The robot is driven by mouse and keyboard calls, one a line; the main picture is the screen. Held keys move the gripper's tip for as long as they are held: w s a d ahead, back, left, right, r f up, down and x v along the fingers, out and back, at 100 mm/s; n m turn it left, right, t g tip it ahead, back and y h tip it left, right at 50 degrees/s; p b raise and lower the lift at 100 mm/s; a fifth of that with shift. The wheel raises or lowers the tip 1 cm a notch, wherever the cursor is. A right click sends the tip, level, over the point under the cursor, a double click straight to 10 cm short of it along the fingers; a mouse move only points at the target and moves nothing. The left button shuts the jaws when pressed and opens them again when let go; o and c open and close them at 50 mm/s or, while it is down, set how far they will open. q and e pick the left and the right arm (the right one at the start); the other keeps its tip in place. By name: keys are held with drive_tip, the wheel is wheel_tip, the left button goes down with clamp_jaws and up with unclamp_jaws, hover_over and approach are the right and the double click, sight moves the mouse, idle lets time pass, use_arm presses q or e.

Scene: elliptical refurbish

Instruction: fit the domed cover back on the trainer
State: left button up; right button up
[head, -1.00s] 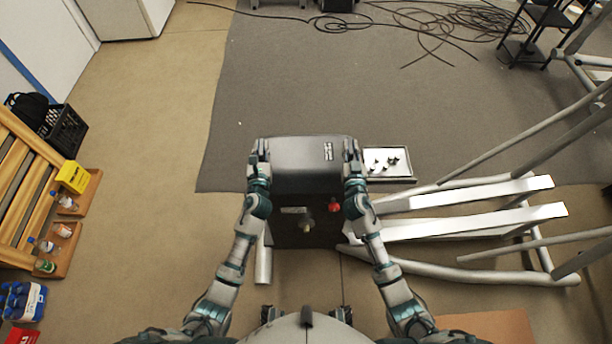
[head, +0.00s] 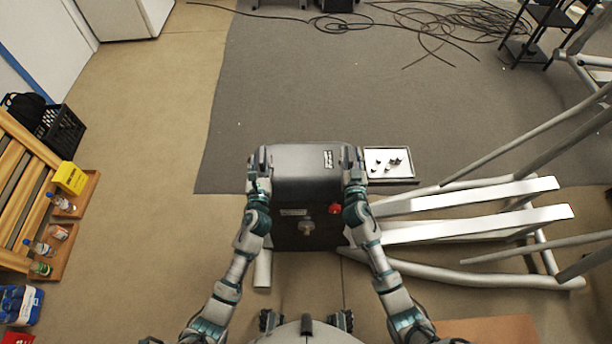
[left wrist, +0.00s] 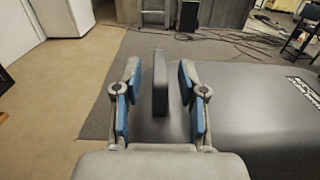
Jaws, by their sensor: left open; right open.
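The domed cover (head: 305,165) is dark grey with a small white label. It lies over the top of the trainer's dark housing (head: 290,239), whose face shows a red knob (head: 334,209) and a round shaft end. I cannot tell whether it is fully seated. My left gripper (head: 256,160) is open at its left end. In the left wrist view, an upright dark tab (left wrist: 160,84) stands between the open fingers, with gaps on both sides; the cover (left wrist: 262,110) spreads to the right. My right gripper (head: 352,160) is open at the cover's right end.
A tray (head: 389,164) with small dark parts sits right of the cover. The trainer's silver rails and tubes (head: 480,212) extend right. A wooden rack (head: 22,170) and bottles stand far left. Cables (head: 440,22) lie at the back. Floor left of the trainer is clear.

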drive_tip(key=shift+s, duration=0.1)
use_arm(q)
drive_tip(key=s, duration=0.9)
drive_tip(key=shift+s+d, duration=0.15)
drive_tip(key=shift+s, duration=0.05)
use_arm(e)
drive_tip(key=s, duration=1.2)
drive_tip(key=shift+d, duration=0.15)
